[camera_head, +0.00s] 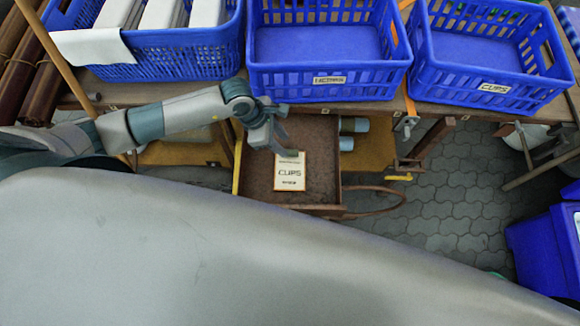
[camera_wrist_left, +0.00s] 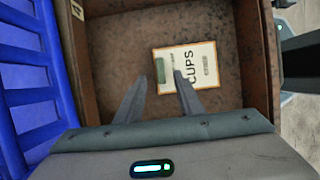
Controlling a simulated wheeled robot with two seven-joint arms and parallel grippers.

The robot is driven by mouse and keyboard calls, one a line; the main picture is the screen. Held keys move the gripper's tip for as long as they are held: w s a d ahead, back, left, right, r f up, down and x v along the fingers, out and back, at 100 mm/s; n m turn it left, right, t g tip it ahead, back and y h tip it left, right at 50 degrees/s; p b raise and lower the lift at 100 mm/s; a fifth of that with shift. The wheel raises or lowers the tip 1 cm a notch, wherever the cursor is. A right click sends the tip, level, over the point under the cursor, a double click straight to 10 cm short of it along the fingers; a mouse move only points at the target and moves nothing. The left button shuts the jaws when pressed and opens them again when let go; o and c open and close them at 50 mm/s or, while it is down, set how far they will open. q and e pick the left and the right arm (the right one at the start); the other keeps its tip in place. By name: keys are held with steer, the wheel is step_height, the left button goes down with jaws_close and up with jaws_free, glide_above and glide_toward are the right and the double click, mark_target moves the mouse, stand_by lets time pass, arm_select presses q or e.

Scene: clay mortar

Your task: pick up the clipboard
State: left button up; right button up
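The clipboard (camera_head: 291,176) is a flat white board with a thin orange edge and the word CUPS. It lies flat in an open brown drawer (camera_head: 257,186). It also shows in the left wrist view (camera_wrist_left: 203,62), with a small grey-green patch, perhaps its clip, at one edge. My left gripper (camera_head: 280,145) reaches in from the left over the top edge of the clipboard. In the left wrist view its two fingers (camera_wrist_left: 161,76) are spread with nothing between them, and their tips appear at the board's near side. I cannot tell whether they touch it. My right gripper is not in view.
Blue baskets stand on the bench behind the drawer: one with white items (camera_head: 160,62), an empty middle one (camera_head: 328,82), and an empty one labelled CUPS (camera_head: 490,90). The drawer's walls surround the clipboard. Grey paving (camera_head: 440,220) is open to the right.

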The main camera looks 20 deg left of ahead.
mark_target(290, 151)
arm_select(q)
steer(key=shift+d+f+p, duration=0.35)
steer(key=shift+f+p, duration=0.15)
steer(key=shift+f, duration=0.1)
steer(key=shift+p+x, duration=0.35)
steer(key=shift+x, duration=1.45)
jaws_close()
